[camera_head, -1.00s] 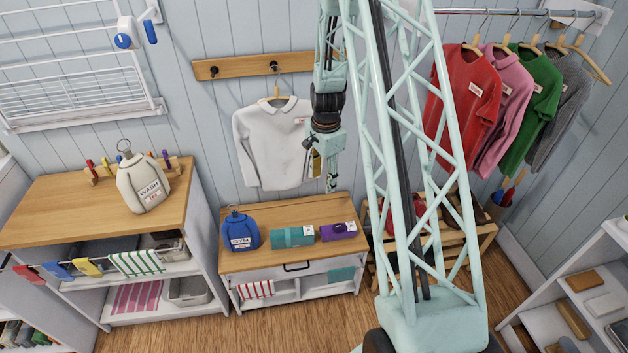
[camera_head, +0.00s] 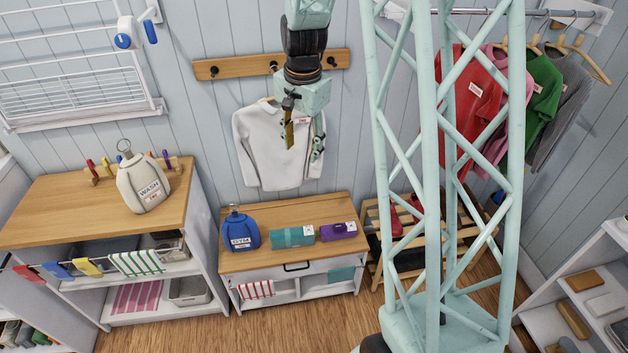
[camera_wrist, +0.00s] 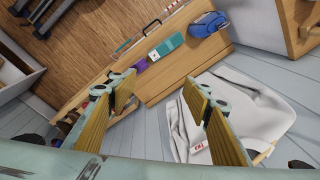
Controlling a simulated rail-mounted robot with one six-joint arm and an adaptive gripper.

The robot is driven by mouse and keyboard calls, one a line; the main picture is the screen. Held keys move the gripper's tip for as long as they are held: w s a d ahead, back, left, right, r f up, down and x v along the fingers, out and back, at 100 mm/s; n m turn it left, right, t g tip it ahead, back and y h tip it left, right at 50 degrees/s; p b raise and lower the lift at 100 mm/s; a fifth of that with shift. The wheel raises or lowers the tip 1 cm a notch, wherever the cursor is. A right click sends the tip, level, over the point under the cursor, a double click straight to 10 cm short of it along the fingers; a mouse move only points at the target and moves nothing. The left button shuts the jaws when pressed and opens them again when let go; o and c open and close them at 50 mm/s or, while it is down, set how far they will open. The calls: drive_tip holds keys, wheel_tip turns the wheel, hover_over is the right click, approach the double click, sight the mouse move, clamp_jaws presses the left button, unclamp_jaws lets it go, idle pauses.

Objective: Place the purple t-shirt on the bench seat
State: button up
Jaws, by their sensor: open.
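A folded purple item (camera_head: 338,231) with a white label lies at the right end of the wooden bench seat (camera_head: 305,208); I cannot tell whether it is a t-shirt. It is small and partly hidden by a finger in the wrist view (camera_wrist: 138,66). A pink t-shirt (camera_head: 495,140) hangs on the rail between red and green ones, partly behind my mast. My gripper (camera_head: 303,143) is open and empty, above the bench, in front of a hanging white shirt (camera_head: 262,160). In the wrist view the white shirt (camera_wrist: 262,112) shows beyond the spread fingers (camera_wrist: 160,92).
A teal folded item (camera_head: 292,237) and a blue gym bag (camera_head: 239,230) share the bench seat. A wash bag (camera_head: 143,185) stands on the left counter (camera_head: 60,212). A slatted shoe rack (camera_head: 376,262) is right of the bench. Bare seat shows behind the folded items.

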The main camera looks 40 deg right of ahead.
drive_tip(key=s+a+r+n+t, duration=0.1)
drive_tip(key=s+a+r+n, duration=0.2)
drive_tip(key=s+a+r, duration=0.5)
drive_tip(key=s+a+r+n, duration=0.3)
drive_tip(key=s+a+r, duration=0.2)
drive_tip(key=r, duration=0.5)
drive_tip(key=s+a+r+n, duration=0.2)
drive_tip(key=s+a, duration=0.1)
drive_tip(key=s, duration=0.4)
drive_tip(key=s+a+r+n+t, duration=0.1)
drive_tip(key=s+a+r+n, duration=0.2)
drive_tip(key=s, duration=0.5)
drive_tip(key=s+a+r+n, duration=0.2)
drive_tip(key=s+n, duration=0.1)
drive_tip(key=s, duration=0.5)
drive_tip(key=shift+s+a+r+y, duration=0.15)
drive_tip(key=shift+s+a+y, duration=0.15)
drive_tip(key=shift+a, duration=0.1)
